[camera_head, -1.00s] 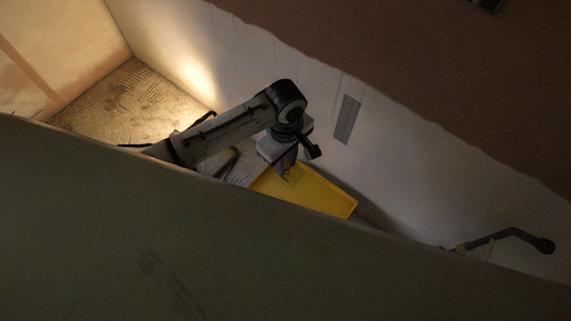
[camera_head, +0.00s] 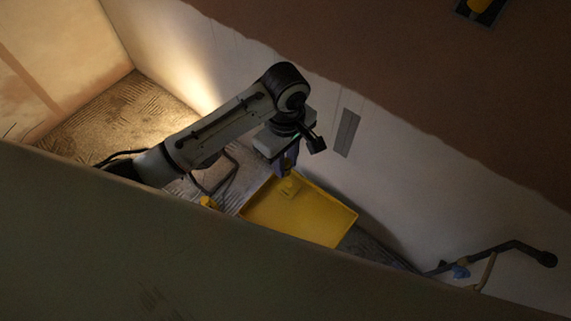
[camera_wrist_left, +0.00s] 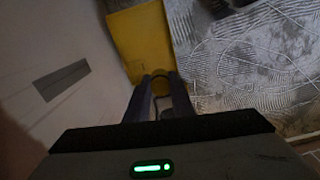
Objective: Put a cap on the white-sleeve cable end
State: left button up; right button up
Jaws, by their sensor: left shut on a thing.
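My left gripper (camera_head: 286,172) hangs above the yellow tray (camera_head: 325,235), pointing down. Its fingers are close together on a small yellowish thing, which is hard to make out and may be a cap. In the left wrist view the gripper (camera_wrist_left: 161,78) has its two dark fingers around this small thing, against the yellow tray (camera_wrist_left: 138,40). I cannot make out the white-sleeve cable end in either view. A dark box with a yellow thing (camera_head: 483,5) in it is cut off at the top right. My right gripper is not in view.
A large dark surface (camera_head: 200,250) hides the lower part of the head view. A grey strip (camera_head: 347,132) is on the pale wall. A small yellow thing (camera_head: 208,202) is left of the tray.

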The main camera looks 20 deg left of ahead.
pick_arm(q)
notch_tip(320, 180, up, 48)
dwell(5.0)
jog(key=shift+f, duration=0.2)
